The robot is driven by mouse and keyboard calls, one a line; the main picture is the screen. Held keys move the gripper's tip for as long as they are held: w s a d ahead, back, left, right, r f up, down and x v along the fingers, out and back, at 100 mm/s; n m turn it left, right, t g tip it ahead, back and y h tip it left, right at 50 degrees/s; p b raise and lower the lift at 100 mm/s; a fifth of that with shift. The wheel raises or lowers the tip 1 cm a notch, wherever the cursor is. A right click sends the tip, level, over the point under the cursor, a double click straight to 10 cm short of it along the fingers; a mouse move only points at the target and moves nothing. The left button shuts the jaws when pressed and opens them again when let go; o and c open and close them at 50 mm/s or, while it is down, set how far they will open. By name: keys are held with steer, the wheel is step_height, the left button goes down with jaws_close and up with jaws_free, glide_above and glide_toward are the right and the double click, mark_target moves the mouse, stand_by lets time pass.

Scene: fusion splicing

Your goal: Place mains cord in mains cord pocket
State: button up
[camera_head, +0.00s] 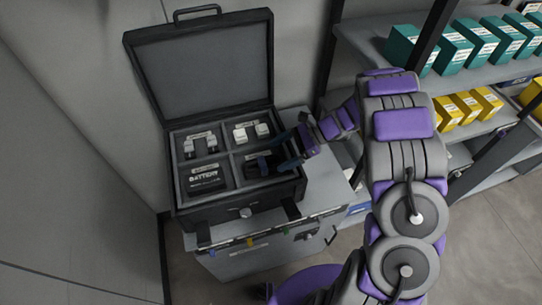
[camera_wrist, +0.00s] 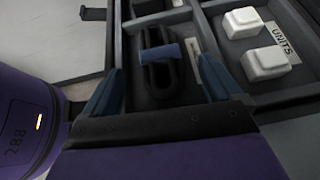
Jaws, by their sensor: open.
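The mains cord (camera_wrist: 160,74) is a black coiled bundle with a blue band around its middle. It appears to lie inside a dark compartment of the open case, the front right one in the head view, where the cord (camera_head: 263,164) shows small and dark. My gripper (camera_wrist: 160,88) is open, with one blue finger on each side of the cord in the wrist view and gaps between. In the head view my gripper (camera_head: 287,155) reaches in over that compartment from the right. The pocket's label is mostly hidden.
The black case (camera_head: 234,218) stands on a grey cabinet (camera_head: 325,187), its lid (camera_head: 202,68) raised. Other compartments hold white units (camera_head: 251,131), a battery (camera_head: 206,178) and small connectors (camera_head: 200,145). A shelf (camera_head: 375,45) with teal and yellow boxes stands at right.

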steer(key=shift+v, duration=1.05)
steer(key=s+d+r+n+g+h, duration=0.1)
steer(key=s+r+n+h, duration=0.3)
steer(key=s+r, duration=0.4)
steer(key=s+d+r+n+h, duration=0.2)
steer(key=s+r+n+h, duration=0.3)
steer(key=s, duration=0.6)
steer(key=s+d+r+n+t+h, duration=0.1)
steer(key=s+d+r+n, duration=0.1)
steer(key=s, duration=0.5)
steer(key=s+d+r+n+h, duration=0.2)
steer(key=s+n, duration=0.2)
steer(key=s, duration=0.3)
steer(key=shift+s+d+n+t, duration=0.3)
steer(key=shift+s+t, duration=0.05)
steer(key=shift+t, duration=0.05)
